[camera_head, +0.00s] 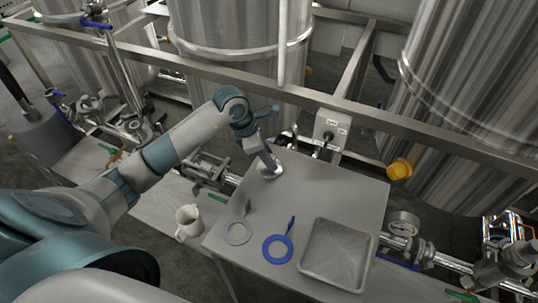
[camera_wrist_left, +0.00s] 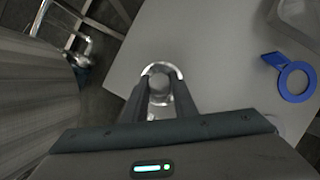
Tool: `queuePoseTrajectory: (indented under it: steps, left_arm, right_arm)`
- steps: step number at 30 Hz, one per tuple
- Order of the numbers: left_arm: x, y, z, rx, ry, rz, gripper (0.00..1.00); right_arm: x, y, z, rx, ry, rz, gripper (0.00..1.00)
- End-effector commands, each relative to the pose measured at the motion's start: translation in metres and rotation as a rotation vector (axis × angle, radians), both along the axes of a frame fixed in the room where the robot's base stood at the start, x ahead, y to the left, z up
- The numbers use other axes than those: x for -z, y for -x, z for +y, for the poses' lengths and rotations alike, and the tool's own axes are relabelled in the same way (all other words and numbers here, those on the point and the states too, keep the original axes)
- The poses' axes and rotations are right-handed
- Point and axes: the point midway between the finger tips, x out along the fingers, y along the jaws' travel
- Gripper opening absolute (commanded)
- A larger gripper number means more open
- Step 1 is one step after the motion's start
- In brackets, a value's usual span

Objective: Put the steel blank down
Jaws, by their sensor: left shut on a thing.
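The steel blank (camera_head: 277,173) is a shiny round metal piece at the far left part of the grey table top (camera_head: 342,196). My left gripper (camera_head: 268,161) is shut on it and points down at the table. In the left wrist view the fingers of the gripper (camera_wrist_left: 158,92) close around the blank (camera_wrist_left: 162,70), whose bright curved rim shows beyond the fingertips. The fingers hide part of it. I cannot tell whether it touches the table. My right gripper is not in view.
On the table are a shallow grey tray (camera_head: 305,262), a blue ring with a handle (camera_head: 268,255) and a grey ring (camera_head: 229,240). A pale jug (camera_head: 181,235) stands left of the table. A metal rail (camera_head: 365,119) and steel tanks (camera_head: 240,30) lie behind. The table's right rear is clear.

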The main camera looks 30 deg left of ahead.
Motion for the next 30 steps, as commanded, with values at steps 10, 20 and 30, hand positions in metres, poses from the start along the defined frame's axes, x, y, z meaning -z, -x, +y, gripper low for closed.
queuePoseTrajectory:
  steps: [10, 20, 30]
  left_arm:
    - [0.0029, -0.0005, 0.0001, 0.001, 0.0, -0.002, 0.0]
    - [0.0026, -0.0001, 0.0, 0.0, 0.0, 0.0, 0.44]
    - [-0.0061, 0.0008, 0.0026, 0.0, -0.001, -0.002, 0.44]
  right_arm:
    - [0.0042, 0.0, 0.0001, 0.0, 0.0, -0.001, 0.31]
    - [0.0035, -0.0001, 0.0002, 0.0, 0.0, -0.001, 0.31]
    - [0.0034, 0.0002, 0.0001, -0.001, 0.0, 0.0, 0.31]
